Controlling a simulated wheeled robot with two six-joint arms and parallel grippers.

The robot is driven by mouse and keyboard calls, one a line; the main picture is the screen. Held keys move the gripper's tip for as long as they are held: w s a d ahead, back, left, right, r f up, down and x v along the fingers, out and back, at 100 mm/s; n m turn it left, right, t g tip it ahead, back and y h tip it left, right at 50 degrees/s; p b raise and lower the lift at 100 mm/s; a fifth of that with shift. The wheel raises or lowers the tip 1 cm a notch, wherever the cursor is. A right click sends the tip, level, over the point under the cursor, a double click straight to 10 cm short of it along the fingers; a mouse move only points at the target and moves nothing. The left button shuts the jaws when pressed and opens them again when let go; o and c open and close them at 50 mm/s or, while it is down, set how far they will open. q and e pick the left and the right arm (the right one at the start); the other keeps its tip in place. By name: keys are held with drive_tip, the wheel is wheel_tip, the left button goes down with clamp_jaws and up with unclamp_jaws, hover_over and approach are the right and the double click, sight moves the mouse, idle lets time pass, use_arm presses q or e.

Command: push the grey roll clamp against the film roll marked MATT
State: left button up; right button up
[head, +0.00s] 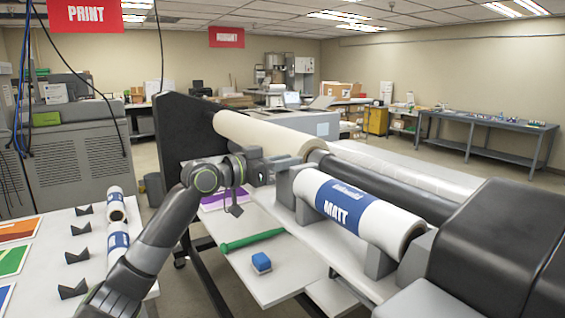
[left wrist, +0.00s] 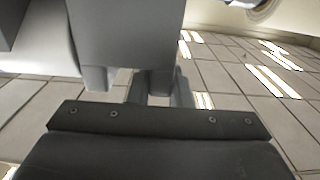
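The white film roll (head: 375,220) with a blue band marked MATT lies on grey supports along the front of the laminator. The grey roll clamp (head: 286,186) stands upright at its left end; I cannot tell whether they touch. My left gripper (head: 268,168) is at the clamp's left side, at about the height of its upper part. In the left wrist view a large grey block, seemingly the clamp (left wrist: 125,35), fills the space before the gripper and hides much of the fingers, so their opening is unclear. My right gripper is not in view.
A white table (head: 50,255) at left carries spare rolls and dark wedges. The black machine housing (head: 490,250) stands at right.

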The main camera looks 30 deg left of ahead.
use_arm(q)
drive_tip(key=o, duration=0.5)
drive_tip(key=shift+s+d, duration=0.15)
drive_tip(key=shift+d, duration=0.15)
drive_tip(key=shift+c, duration=0.2)
drive_tip(key=shift+a, duration=0.2)
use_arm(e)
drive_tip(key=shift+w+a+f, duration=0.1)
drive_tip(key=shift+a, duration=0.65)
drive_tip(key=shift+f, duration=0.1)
